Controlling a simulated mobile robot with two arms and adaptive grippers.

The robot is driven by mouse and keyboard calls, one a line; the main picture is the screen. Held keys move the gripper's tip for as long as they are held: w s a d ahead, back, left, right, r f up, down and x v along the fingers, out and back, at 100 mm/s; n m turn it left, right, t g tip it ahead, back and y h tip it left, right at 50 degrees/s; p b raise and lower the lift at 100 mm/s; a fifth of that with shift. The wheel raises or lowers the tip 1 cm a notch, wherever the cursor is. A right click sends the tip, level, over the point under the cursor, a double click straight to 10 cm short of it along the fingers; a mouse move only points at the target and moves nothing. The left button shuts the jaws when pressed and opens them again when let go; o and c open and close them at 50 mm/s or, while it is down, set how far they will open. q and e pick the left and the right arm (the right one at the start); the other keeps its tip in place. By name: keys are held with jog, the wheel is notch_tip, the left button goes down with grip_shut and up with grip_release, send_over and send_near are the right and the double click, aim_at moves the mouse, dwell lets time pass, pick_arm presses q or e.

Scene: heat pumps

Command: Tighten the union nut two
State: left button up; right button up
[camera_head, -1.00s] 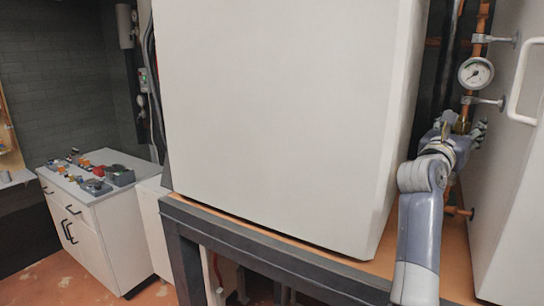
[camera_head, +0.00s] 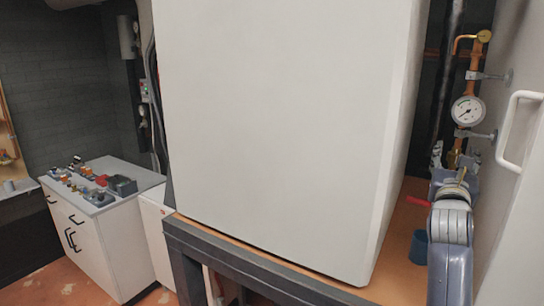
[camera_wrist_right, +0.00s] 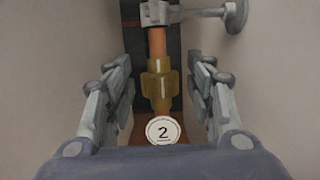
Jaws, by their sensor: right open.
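The union nut two (camera_wrist_right: 160,86) is a brass fitting on a vertical copper pipe (camera_wrist_right: 157,42) in the right wrist view. A round white tag marked "2" (camera_wrist_right: 163,130) sits just below it. My right gripper (camera_wrist_right: 159,88) is open, with one finger on each side of the nut and a gap to it on both sides. In the head view my right gripper (camera_head: 455,160) is at the pipe below the gauge, and the nut (camera_head: 454,156) is mostly hidden behind it. My left gripper is not in view.
A pressure gauge (camera_head: 467,111) is on the pipe above my gripper. A white cabinet with a handle (camera_head: 515,130) stands close on the right, and a large white unit (camera_head: 280,120) on the left. A blue cup-like object (camera_head: 419,247) and a red item (camera_head: 405,201) are nearby.

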jog(key=shift+d+n+t+y+b, duration=0.1)
jog(key=shift+n+t+y+b, duration=0.2)
jog(key=shift+n+y, duration=0.3)
jog(key=shift+y, duration=0.3)
jog(key=shift+a, duration=0.2)
jog(key=shift+d, duration=0.1)
grip_shut()
